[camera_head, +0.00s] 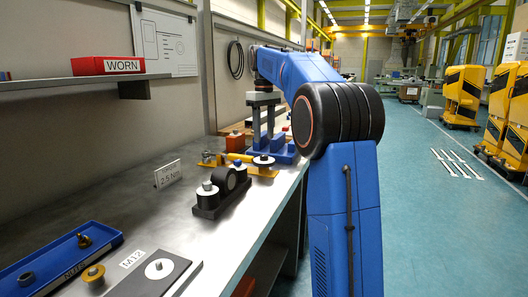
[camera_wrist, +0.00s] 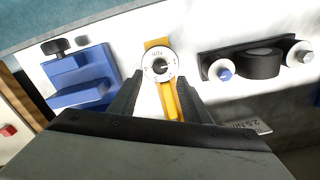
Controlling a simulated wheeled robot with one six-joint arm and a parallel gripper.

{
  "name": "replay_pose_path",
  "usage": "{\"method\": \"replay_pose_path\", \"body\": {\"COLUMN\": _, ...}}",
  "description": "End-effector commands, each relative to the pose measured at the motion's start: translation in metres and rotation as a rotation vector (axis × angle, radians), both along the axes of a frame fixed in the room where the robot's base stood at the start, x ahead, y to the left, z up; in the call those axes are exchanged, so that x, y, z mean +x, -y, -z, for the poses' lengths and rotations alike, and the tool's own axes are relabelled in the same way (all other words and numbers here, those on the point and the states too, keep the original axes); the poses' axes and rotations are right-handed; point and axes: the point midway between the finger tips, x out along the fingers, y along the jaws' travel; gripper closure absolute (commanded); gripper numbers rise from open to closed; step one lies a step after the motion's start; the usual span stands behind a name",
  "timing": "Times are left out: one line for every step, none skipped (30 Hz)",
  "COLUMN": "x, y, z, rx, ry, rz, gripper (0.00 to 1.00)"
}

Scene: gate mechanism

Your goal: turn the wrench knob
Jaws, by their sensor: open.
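The yellow wrench (camera_head: 236,166) lies on the bench, with a round white dial knob (camera_head: 264,161) at its near right end. In the wrist view the knob (camera_wrist: 159,66) has dark marks and a dark centre, and the yellow bar (camera_wrist: 168,97) runs from it back between my fingers. My gripper (camera_wrist: 160,80) is open, with a dark finger on each side of the bar. Nothing is held. The head view shows my gripper (camera_head: 263,130) pointing down above the wrench; whether the fingers touch it cannot be told.
A blue block fixture (camera_wrist: 82,78) stands left of the wrench in the wrist view. A black holder with a roller (camera_head: 222,192) stands nearer on the bench, beside a 2.5 Nm card (camera_head: 168,174). A blue tray (camera_head: 55,262) and an M12 plate (camera_head: 150,278) lie nearer still.

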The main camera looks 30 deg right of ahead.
Motion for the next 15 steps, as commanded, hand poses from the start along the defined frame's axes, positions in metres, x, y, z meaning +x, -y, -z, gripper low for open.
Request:
{"method": "replay_pose_path", "body": {"x": -0.001, "y": 0.000, "z": 0.010, "rx": 0.001, "ry": -0.004, "rz": 0.000, "gripper": 0.56}}
{"method": "replay_pose_path", "body": {"x": -0.001, "y": 0.000, "z": 0.015, "rx": 0.001, "ry": -0.002, "rz": 0.000, "gripper": 0.56}}
{"method": "replay_pose_path", "body": {"x": -0.001, "y": 0.000, "z": 0.022, "rx": 0.001, "ry": -0.004, "rz": 0.000, "gripper": 0.56}}
{"method": "replay_pose_path", "body": {"x": -0.001, "y": 0.000, "z": 0.027, "rx": 0.001, "ry": -0.002, "rz": 0.000, "gripper": 0.56}}
{"method": "replay_pose_path", "body": {"x": -0.001, "y": 0.000, "z": 0.032, "rx": 0.001, "ry": -0.003, "rz": 0.000, "gripper": 0.56}}
{"method": "replay_pose_path", "body": {"x": -0.001, "y": 0.000, "z": 0.038, "rx": 0.001, "ry": -0.002, "rz": 0.000, "gripper": 0.56}}
{"method": "replay_pose_path", "body": {"x": -0.001, "y": 0.000, "z": 0.042, "rx": 0.000, "ry": -0.002, "rz": 0.000, "gripper": 0.56}}
{"method": "replay_pose_path", "body": {"x": -0.001, "y": 0.000, "z": 0.046, "rx": 0.000, "ry": -0.002, "rz": 0.000, "gripper": 0.56}}
{"method": "replay_pose_path", "body": {"x": -0.001, "y": 0.000, "z": 0.051, "rx": 0.000, "ry": -0.002, "rz": 0.000, "gripper": 0.56}}
{"method": "replay_pose_path", "body": {"x": -0.001, "y": 0.000, "z": 0.054, "rx": 0.001, "ry": -0.001, "rz": 0.000, "gripper": 0.56}}
{"method": "replay_pose_path", "body": {"x": -0.001, "y": 0.000, "z": 0.058, "rx": 0.001, "ry": -0.001, "rz": 0.000, "gripper": 0.56}}
{"method": "replay_pose_path", "body": {"x": -0.001, "y": 0.000, "z": 0.061, "rx": 0.001, "ry": -0.001, "rz": 0.000, "gripper": 0.56}}
{"method": "replay_pose_path", "body": {"x": -0.001, "y": 0.000, "z": 0.063, "rx": 0.001, "ry": -0.001, "rz": 0.000, "gripper": 0.56}}
{"method": "replay_pose_path", "body": {"x": 0.000, "y": 0.000, "z": 0.065, "rx": 0.001, "ry": -0.001, "rz": 0.000, "gripper": 0.56}}
{"method": "replay_pose_path", "body": {"x": 0.000, "y": 0.000, "z": 0.067, "rx": 0.000, "ry": -0.001, "rz": 0.000, "gripper": 0.56}}
